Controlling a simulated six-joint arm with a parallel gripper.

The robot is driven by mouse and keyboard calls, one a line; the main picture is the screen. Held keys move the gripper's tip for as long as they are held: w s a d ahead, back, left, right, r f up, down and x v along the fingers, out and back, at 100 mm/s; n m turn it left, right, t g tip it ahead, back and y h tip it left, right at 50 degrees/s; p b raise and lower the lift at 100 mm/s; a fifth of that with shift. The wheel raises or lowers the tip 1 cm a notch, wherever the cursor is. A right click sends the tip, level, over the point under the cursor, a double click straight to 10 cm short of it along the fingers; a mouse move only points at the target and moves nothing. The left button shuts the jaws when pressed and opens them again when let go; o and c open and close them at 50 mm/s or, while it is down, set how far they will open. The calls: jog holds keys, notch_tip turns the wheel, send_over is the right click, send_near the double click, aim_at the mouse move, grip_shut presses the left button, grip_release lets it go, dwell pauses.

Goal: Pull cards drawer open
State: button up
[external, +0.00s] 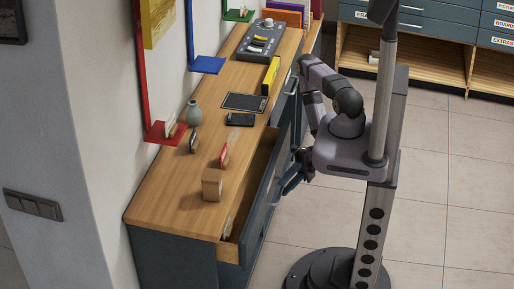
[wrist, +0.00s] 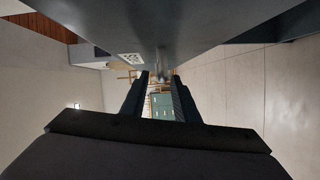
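A long dark blue-grey cabinet with a wooden top (external: 165,205) runs along the wall. One of its drawers (external: 231,252) stands pulled out at the near end, with its inside showing. I cannot read its label in the external view. My gripper (external: 291,180) is low beside the outer side of that drawer front. In the wrist view my gripper (wrist: 160,95) has its two dark fingers apart, with a gap between them. A metal handle (wrist: 161,66) shows at the fingertips, below a dark front. I cannot tell whether they touch it. A small white label (wrist: 130,59) is too small to read.
On the top are a wooden block (external: 212,185), a green vase (external: 193,114), a dark phone-like item (external: 240,119), a dark tray (external: 244,102) and a control box (external: 262,40). Tiled floor (external: 440,220) is free at the right. More drawers (external: 435,22) stand at the back.

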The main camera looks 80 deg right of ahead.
aim_at(281, 188)
jog(key=shift+x, duration=1.8)
grip_shut()
